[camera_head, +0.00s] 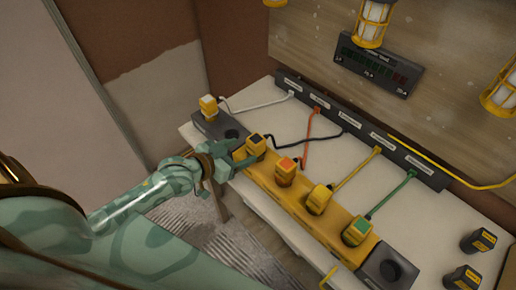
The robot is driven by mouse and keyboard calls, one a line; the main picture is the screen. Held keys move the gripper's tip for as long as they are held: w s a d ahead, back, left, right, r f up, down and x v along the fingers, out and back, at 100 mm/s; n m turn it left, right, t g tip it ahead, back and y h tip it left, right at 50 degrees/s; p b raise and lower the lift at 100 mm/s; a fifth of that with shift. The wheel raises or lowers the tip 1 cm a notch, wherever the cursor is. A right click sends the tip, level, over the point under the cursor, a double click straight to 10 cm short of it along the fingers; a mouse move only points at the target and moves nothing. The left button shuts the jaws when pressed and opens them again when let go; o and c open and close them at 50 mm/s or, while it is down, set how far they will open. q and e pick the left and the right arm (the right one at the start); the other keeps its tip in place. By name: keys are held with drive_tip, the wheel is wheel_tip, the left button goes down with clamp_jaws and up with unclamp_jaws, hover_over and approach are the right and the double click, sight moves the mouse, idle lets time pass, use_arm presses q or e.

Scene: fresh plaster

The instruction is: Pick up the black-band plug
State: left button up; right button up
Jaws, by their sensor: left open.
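The black-band plug (256,144) is a small yellow plug with a dark top, standing at the left end of the yellow strip (337,230). A black cord runs from it to the labelled dark rail (365,137) behind. My left gripper (243,153) is open at the plug's left side, with its fingers pointing at it. I cannot tell whether the fingers touch the plug or reach around it. My right gripper is not in view.
White (208,104), red (286,170), yellow (319,198) and green (357,231) plugs stand in a row with the black one, each with a cord. Dark batteries (478,242) stand at the table's right. A display (378,67) and caged lamps (373,22) are at the wall.

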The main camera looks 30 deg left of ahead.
sight(250, 148)
use_arm(q)
drive_tip(key=x, duration=0.3)
drive_tip(key=shift+w+a+f, duration=0.1)
drive_tip(key=shift+f, duration=0.05)
drive_tip(key=shift+w+d+f+b, duration=0.15)
drive_tip(key=shift+w+d+b, duration=0.2)
drive_tip(key=shift+w+b, duration=0.1)
drive_tip(key=b+x, duration=0.1)
drive_tip(key=x, duration=0.3)
drive_tip(key=shift+w+d, duration=0.2)
drive_tip(key=shift+c, duration=0.9)
drive_tip(key=c, duration=1)
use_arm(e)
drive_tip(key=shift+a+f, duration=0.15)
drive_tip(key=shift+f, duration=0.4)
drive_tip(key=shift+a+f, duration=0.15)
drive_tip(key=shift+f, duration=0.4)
